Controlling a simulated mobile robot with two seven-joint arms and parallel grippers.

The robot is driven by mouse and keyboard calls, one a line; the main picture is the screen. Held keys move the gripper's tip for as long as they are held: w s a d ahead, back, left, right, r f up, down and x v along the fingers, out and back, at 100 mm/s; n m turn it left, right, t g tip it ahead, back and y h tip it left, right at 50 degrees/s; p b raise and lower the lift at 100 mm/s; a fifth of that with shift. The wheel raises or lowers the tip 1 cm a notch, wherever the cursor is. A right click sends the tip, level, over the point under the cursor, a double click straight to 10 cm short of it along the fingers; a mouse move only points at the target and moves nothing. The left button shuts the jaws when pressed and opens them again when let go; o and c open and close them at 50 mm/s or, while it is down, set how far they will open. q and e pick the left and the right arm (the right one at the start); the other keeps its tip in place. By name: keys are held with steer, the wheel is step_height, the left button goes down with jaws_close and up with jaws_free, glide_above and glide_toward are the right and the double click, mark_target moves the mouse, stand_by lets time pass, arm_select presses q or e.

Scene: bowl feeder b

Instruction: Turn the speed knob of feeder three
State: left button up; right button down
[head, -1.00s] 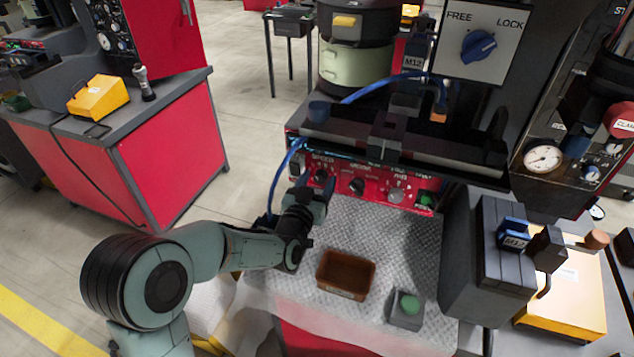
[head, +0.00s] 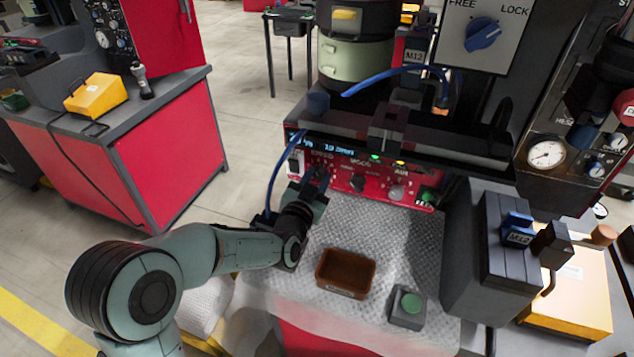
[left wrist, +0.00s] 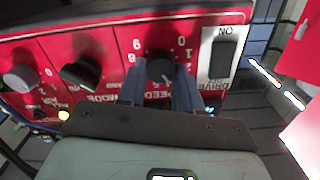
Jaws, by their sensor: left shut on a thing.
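The red control panel (head: 378,187) of the feeder sits below the dark track, with a lit display on its upper left. The black speed knob (left wrist: 160,68) is at the top middle of the left wrist view, where the panel lettering appears upside down. My left gripper (head: 319,178) reaches the panel's left part and hides the speed knob in the head view. In the left wrist view its two fingers (left wrist: 157,90) stand on either side of the knob, shut on it. The knob's pointer is not clear. My right gripper is not in view.
Beside the speed knob are the mode knob (left wrist: 85,72), the grey air knob (left wrist: 20,78) and the drive switch (left wrist: 222,58). A blue hose (head: 272,190) hangs left of the panel. A brown tray (head: 345,272) and a green button box (head: 408,307) stand on the mat below.

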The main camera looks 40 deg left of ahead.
arm_select(q)
steer(key=shift+m+b, duration=0.35)
steer(key=shift+m, duration=0.85)
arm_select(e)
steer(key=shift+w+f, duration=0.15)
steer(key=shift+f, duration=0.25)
arm_select(q)
steer(key=shift+m, duration=0.3)
steer(key=o, duration=1)
steer(key=shift+o, duration=0.2)
steer(key=shift+s+d, duration=0.1)
steer(key=b+v, duration=0.3)
steer(key=v, duration=1)
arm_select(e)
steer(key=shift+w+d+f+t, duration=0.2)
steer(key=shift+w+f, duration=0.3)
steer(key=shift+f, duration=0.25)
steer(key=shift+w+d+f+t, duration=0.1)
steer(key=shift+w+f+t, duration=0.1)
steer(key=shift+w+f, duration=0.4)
